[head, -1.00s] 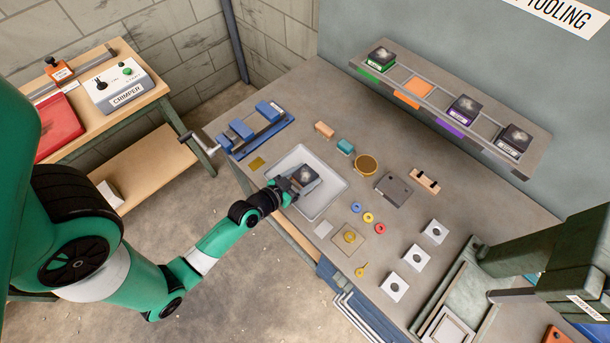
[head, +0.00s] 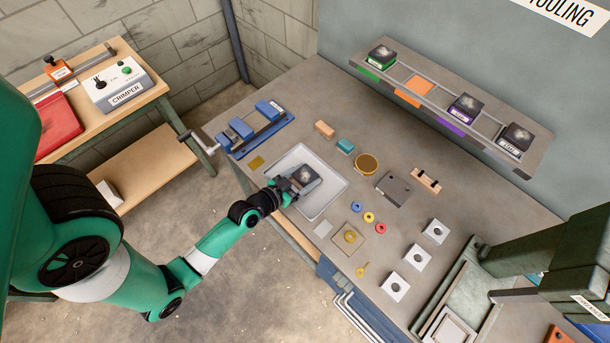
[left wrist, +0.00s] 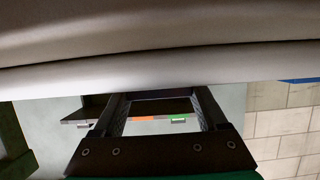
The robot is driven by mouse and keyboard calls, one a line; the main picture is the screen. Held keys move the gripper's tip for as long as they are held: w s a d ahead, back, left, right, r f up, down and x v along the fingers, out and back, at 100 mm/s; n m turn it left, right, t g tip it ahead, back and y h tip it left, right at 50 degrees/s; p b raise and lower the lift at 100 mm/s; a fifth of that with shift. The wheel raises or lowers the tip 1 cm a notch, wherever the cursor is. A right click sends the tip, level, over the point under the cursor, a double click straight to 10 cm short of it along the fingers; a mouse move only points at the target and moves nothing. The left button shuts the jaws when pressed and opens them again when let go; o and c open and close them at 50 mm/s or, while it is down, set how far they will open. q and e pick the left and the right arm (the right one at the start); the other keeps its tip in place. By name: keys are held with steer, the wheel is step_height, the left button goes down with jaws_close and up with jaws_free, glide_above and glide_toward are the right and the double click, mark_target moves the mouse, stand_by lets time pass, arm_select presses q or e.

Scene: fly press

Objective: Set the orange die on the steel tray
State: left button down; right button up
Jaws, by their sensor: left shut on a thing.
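The steel tray (head: 318,207) lies on the near left part of the bench. My left gripper (head: 294,184) reaches over its left side and is shut on a dark block with a pale patch on top (head: 307,174). I take this block for the orange die, since the orange bay (head: 418,87) of the tooling shelf is empty; no orange shows on it. The block is over the tray, but I cannot tell whether it touches the tray floor. In the left wrist view my gripper's dark fingers (left wrist: 156,97) show. My right gripper is out of view.
The shelf holds similar dies in its green (head: 382,56), purple (head: 465,106) and far right (head: 515,137) bays. A blue vise (head: 248,133), teal block (head: 345,146) and brass dish (head: 366,164) stand near the tray. The press (head: 540,262) is at right.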

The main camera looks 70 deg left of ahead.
arm_select(q)
steer(key=shift+r, duration=0.15)
jaws_free()
steer(key=shift+w+a, duration=0.1)
steer(key=shift+f, duration=0.2)
steer(key=b+v, duration=0.2)
steer(key=v, duration=0.9)
steer(key=shift+f+b, duration=0.2)
steer(key=shift+b, duration=0.1)
steer(key=shift+s+r, duration=0.35)
steer(key=shift+r, duration=0.05)
